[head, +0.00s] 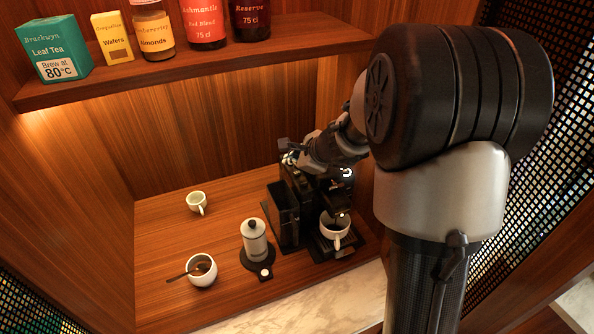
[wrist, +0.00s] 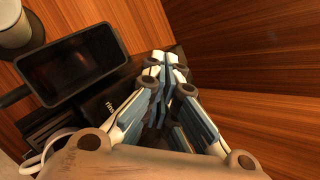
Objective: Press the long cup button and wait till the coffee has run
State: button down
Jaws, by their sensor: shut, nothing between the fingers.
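The black coffee machine (head: 301,197) stands at the right of the wooden counter. A white cup (head: 334,226) sits under its spout; something dark shows inside, but I cannot tell whether coffee is flowing. My gripper (head: 290,156) is over the top of the machine. In the wrist view my gripper (wrist: 166,66) has its fingers together and empty, with the fingertips over the machine's black top (wrist: 106,103). The long cup button is not visible; my fingers and arm cover part of the top. I cannot tell whether the fingertips touch it.
A dark open-topped tank (head: 284,213) is at the machine's left side. A sugar bowl with a spoon (head: 202,270) and a small white cup (head: 196,202) are further left. A shelf (head: 200,62) with packages and bottles hangs above.

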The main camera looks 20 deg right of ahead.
aim_at(294, 174)
notch_tip(294, 174, up, 5)
jog(key=p, duration=0.4)
dwell(0.4)
dwell(0.5)
